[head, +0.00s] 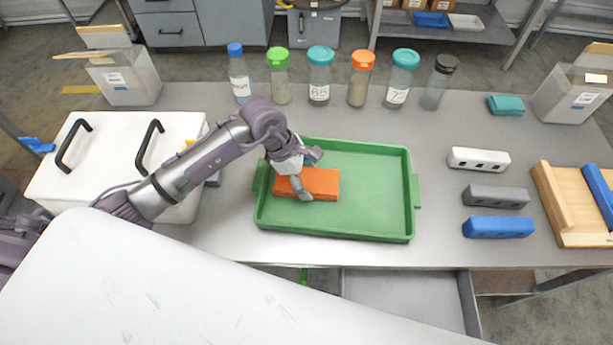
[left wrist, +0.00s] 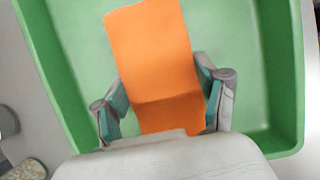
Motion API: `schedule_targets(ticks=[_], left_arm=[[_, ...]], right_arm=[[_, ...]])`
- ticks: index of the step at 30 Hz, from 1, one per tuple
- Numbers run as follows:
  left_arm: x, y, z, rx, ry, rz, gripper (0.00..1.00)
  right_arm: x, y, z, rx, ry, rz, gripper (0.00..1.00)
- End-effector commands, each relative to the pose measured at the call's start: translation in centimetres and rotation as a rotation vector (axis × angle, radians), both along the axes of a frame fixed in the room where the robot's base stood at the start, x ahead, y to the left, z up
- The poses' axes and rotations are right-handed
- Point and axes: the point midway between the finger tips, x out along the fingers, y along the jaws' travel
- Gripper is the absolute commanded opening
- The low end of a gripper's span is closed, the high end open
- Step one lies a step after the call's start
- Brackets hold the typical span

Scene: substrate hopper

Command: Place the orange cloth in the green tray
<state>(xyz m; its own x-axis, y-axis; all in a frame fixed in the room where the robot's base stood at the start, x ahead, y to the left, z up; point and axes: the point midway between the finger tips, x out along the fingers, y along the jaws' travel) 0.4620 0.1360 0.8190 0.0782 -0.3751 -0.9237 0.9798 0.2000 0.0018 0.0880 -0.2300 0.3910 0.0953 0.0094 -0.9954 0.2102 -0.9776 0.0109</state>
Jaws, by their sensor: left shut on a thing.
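The orange cloth (head: 320,181) is a folded rectangular block inside the green tray (head: 370,190), at its left part. My left gripper (head: 303,176) is over the cloth with its fingers on either side of it. In the left wrist view the cloth (left wrist: 155,60) lies between the two finger pads of the left gripper (left wrist: 165,108), which is shut on it, with the tray (left wrist: 85,40) floor behind. I cannot tell whether the cloth touches the tray floor. My right gripper is not in view.
Several capped bottles (head: 320,80) stand along the back of the table. A white lidded box (head: 105,150) with black handles is on the left. White, grey and blue blocks (head: 498,227) and a wooden holder (head: 560,210) are on the right. A teal cloth (head: 506,105) lies at the back right.

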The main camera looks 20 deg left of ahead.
Motion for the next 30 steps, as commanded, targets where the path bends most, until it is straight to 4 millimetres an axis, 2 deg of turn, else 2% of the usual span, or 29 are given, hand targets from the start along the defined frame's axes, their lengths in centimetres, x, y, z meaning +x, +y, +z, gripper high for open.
schedule_targets(ticks=[3, 4, 8, 17, 21, 26, 30], left_arm=[[0.0, 0.0, -0.5, 0.0, 0.0, -0.001, 0.37], [0.0, 0.0, -0.3, 0.0, 0.0, -0.001, 0.77], [0.0, 0.0, -0.3, 0.0, 0.0, 0.0, 0.97], [0.0, 0.0, -0.2, 0.0, 0.0, 0.0, 0.97], [0.0, 0.1, 0.4, 0.0, -0.002, 0.001, 0.97], [-0.1, 1.3, 2.9, 0.003, -0.006, 0.0, 0.97], [-0.4, 2.4, 5.8, 0.003, -0.006, 0.0, 0.97]], right_arm=[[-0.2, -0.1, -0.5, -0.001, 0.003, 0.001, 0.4], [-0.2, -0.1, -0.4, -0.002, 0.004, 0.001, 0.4], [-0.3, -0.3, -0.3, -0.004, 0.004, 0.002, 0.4], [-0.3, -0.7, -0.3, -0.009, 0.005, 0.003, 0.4], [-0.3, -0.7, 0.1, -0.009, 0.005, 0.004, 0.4], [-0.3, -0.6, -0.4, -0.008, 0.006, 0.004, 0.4], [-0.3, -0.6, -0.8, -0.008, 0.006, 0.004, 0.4]])
